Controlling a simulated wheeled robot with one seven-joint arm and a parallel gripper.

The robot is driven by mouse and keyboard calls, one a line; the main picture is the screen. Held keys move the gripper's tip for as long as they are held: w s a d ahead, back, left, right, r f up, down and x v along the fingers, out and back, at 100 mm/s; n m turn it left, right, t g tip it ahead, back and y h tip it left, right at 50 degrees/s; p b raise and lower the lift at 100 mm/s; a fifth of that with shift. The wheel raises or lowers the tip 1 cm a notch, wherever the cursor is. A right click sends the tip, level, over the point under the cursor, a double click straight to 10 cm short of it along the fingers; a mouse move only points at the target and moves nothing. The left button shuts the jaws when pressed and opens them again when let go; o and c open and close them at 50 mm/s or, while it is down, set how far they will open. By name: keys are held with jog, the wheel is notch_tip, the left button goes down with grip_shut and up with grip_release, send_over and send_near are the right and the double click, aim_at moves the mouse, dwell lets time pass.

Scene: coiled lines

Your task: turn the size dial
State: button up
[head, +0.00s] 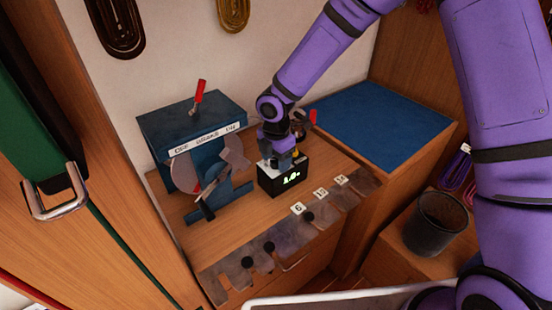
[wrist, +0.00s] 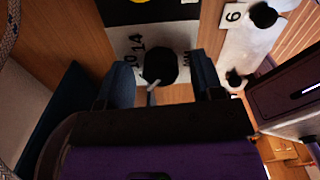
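The size dial (wrist: 160,67) is a round black knob on a white panel (wrist: 190,42) with the numbers 10 and 14 beside it, in the wrist view. A pale pointer shows at its lower edge. The panel tops a small black box (head: 286,182) in the head view, with a lit display that seems to read 10. My gripper (wrist: 163,82) is open, one dark finger on each side of the knob, with gaps showing between. In the head view my gripper (head: 282,158) is just above the box and hides the dial.
A blue machine (head: 205,140) with a red lever stands left of the box. A slotted metal strip (head: 285,238) with black knobs runs along the bench front. A blue mat (head: 385,125) lies right; a dark bin (head: 435,222) stands lower right.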

aim_at(276, 160)
notch_tip(276, 160, up, 11)
dwell(0.7)
jog(key=shift+f, duration=0.1)
jog(key=s+d+r+m+t+h, duration=0.1)
jog(key=s+d+r+m, duration=0.45)
jog(key=d+r, duration=0.25)
jog(key=s+d+r+m+t+h, duration=0.15)
jog(key=s+d+r+m, duration=0.25)
jog(key=d+r+m, duration=0.4)
jog(key=s+d+r+m+t+y, duration=0.1)
jog(key=s+d+r+m, duration=0.2)
jog(key=s+d+m, duration=0.2)
jog(key=s+d+r+m+t+y, duration=0.1)
jog(key=s+d+r+m, duration=0.3)
jog(key=s, duration=0.8)
jog(key=d+m+t, duration=0.1)
jog(key=d+m, duration=0.1)
jog(key=m, duration=0.1)
